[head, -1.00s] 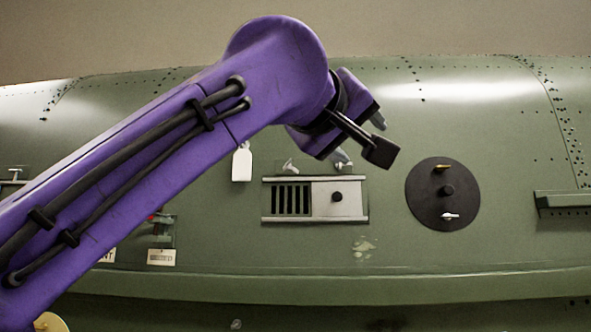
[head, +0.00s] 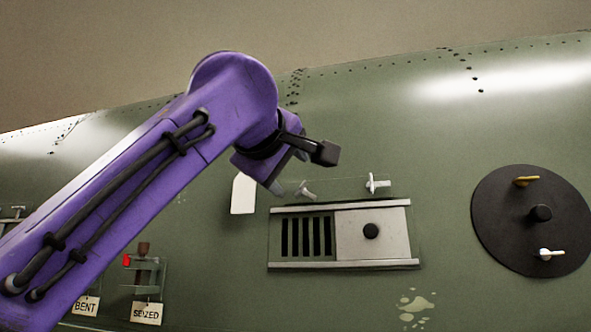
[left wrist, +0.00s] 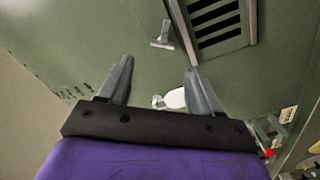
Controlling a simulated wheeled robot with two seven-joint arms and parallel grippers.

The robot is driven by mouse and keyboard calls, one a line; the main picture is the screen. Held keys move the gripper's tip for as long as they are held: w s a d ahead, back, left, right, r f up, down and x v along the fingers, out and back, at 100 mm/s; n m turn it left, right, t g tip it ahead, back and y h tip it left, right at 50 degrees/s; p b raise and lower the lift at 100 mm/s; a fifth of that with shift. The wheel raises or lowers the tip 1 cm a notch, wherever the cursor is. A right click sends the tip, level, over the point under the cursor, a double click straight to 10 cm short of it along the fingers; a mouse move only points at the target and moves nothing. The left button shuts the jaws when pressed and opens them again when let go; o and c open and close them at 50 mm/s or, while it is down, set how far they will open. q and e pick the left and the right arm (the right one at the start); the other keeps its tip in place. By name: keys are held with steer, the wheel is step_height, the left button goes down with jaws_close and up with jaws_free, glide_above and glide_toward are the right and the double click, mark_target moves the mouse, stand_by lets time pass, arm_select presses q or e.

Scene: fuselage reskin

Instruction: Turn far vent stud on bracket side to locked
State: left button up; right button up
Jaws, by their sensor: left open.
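The vent panel (head: 345,235) has a dark slatted grille on its left and a plain plate with a black knob on its right. Two pale studs stand above it: a left stud (head: 305,190) over the grille and a right stud (head: 377,183) over the plate. The left stud also shows in the left wrist view (left wrist: 163,38), beyond the fingertips. My left gripper (head: 287,172) is open and empty, up and left of the left stud. Its two fingers are spread apart in the left wrist view (left wrist: 158,68). My right gripper is out of view.
A white tag (head: 243,193) hangs left of the vent, close under my left gripper. A black disc (head: 530,220) with a yellow and a white lever is at right. Brackets with tags "BENT" (head: 86,306) and "SEIZED" (head: 146,313) are lower left.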

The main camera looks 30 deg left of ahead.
mark_target(299, 188)
arm_select(q)
steer(key=x, duration=0.2)
steer(key=p+x, duration=0.1)
steer(key=x, duration=0.1)
steer(key=p+x, duration=0.1)
steer(key=x, duration=0.2)
steer(key=shift+d+f, duration=0.15)
steer(key=shift+f, duration=0.15)
steer(key=shift+s+r, duration=0.1)
steer(key=shift+s, duration=0.45)
steer(key=shift+c, duration=0.3)
steer(key=shift+w, duration=0.2)
steer(key=c, duration=1)
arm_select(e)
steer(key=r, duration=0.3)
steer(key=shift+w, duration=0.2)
